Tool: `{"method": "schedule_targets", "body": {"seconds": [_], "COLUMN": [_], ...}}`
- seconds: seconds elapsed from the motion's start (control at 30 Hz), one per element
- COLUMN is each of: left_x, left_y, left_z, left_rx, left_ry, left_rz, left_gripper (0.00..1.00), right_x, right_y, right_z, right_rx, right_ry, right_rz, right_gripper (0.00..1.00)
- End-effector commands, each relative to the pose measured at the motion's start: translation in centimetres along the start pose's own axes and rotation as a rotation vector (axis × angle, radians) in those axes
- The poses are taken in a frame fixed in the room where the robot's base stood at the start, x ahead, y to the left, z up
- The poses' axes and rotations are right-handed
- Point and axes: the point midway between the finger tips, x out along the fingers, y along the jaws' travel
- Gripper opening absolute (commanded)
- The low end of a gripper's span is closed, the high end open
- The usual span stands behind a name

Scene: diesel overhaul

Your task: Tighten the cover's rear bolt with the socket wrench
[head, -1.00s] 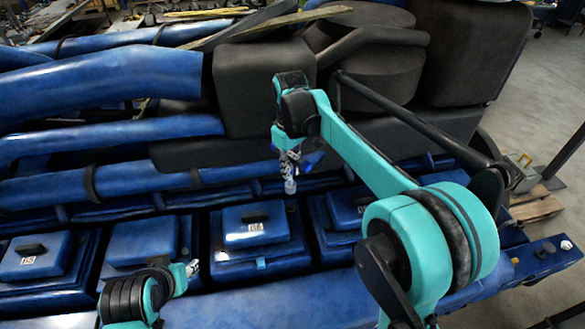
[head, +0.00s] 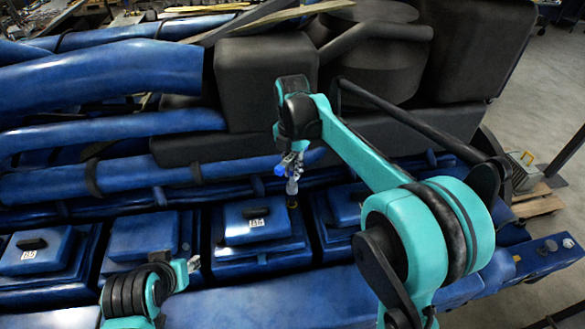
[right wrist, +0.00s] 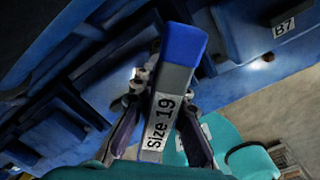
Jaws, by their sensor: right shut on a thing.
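My right gripper (head: 292,160) is shut on the socket wrench (head: 281,169), above the right edge of a blue cover (head: 236,232) with a black handle and a white label. In the right wrist view, the wrench (right wrist: 177,75) has a blue end, a grey body and a "Size 19" label between the fingers (right wrist: 158,125). In the head view its lower end points down at a small dark piece (head: 292,204) beside the cover; whether they touch, I cannot tell. My left gripper (head: 193,265) is at the cover's left; its finger gap is unclear.
More blue covers stand in the row, one at the far left (head: 38,250) and one at the right (head: 345,208). Blue pipes (head: 110,135) and dark bulky housings (head: 265,85) rise behind. A cover in the right wrist view carries a B7 label (right wrist: 284,28).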

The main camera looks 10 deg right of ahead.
Motion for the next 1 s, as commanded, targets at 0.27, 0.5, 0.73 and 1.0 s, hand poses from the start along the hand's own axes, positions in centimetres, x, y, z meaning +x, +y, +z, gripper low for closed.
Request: {"method": "schedule_targets", "body": {"seconds": [0.27,0.5,0.73,1.0], "left_x": [1.0,2.5,3.7,3.6], "left_y": [0.0,0.0,0.0,0.0], "left_z": [0.7,1.8,2.6,2.6], "left_rx": [0.0,0.0,0.0,0.0], "left_ry": [0.0,0.0,0.0,0.0], "left_rz": [0.0,0.0,0.0,0.0], "left_gripper": [0.39,0.39,0.39,0.39], "right_x": [0.9,2.7,4.5,4.4], "right_y": [0.1,0.2,0.2,0.2], "right_z": [0.0,-0.1,-0.1,-0.1], "right_rx": [-0.485,-0.78,-0.775,-0.774], "right_ry": [-0.001,-0.003,-0.003,-0.003], "right_rz": [0.0,-0.003,-0.003,-0.003], "right_gripper": [0.0,0.0,0.0,0.0]}}
